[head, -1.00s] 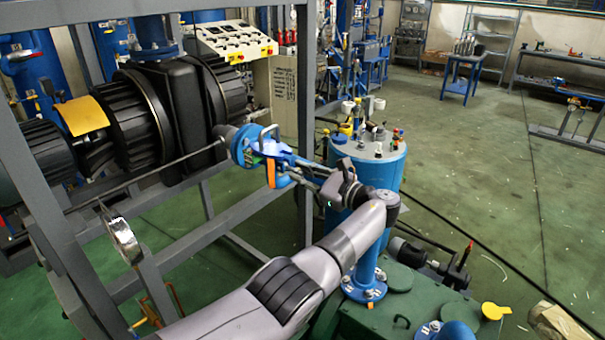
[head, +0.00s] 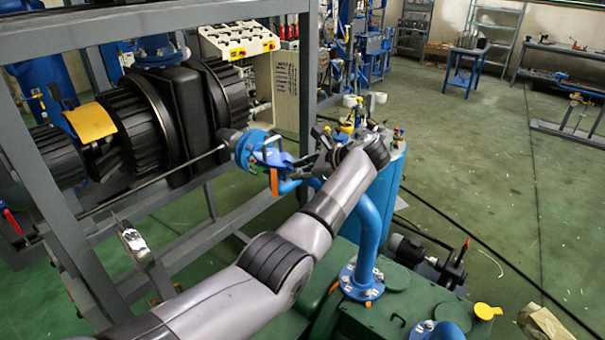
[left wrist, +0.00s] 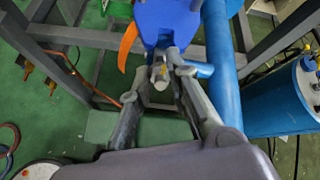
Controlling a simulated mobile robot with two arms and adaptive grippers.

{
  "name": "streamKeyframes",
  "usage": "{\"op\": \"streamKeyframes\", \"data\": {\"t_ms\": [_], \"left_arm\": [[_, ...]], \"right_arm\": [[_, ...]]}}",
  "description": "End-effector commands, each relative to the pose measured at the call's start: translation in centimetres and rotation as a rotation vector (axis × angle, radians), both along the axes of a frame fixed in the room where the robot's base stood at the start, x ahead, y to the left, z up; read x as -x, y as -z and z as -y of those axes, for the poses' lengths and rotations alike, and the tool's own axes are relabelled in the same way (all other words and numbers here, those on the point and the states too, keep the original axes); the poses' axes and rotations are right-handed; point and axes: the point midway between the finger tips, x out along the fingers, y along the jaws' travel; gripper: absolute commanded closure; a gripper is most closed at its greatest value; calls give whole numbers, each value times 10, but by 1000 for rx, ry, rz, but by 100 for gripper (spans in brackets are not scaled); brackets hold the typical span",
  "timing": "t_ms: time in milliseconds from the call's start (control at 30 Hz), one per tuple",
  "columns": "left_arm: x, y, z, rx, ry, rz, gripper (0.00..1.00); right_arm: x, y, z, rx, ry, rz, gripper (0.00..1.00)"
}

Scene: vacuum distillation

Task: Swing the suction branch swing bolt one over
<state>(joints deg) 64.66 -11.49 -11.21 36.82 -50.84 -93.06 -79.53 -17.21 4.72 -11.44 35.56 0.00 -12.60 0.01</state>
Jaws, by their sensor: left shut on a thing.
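The suction branch (head: 243,150) is a blue round flanged end beside the black ribbed machine in the head view. A blue clamp-like part (left wrist: 165,18) with an orange strip (left wrist: 128,48) fills the top of the left wrist view. My left gripper (left wrist: 161,75) has its two dark fingers closed in around a small metal piece (left wrist: 158,72), apparently the swing bolt, just below the blue part. The right gripper is out of view.
A blue pipe (head: 371,235) rises close to my forearm and also runs beside the fingers in the left wrist view (left wrist: 221,75). A blue drum (head: 391,185) stands behind. Grey frame posts (head: 307,80) flank the branch.

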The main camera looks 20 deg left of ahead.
Motion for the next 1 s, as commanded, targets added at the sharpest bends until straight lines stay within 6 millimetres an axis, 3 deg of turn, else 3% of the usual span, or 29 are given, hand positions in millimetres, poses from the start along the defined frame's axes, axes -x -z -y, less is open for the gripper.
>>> {"op": "streamKeyframes", "data": {"t_ms": [533,567,700,1000], "left_arm": [[-1,-4,-2,29,0,-7,100],[-1,-4,-2,29,0,-7,83],[-1,-4,-2,30,1,-7,73],[-1,-3,-1,30,1,-10,72]], "right_arm": [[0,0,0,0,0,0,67],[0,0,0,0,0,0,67],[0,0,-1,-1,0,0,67],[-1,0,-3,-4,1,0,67]]}}
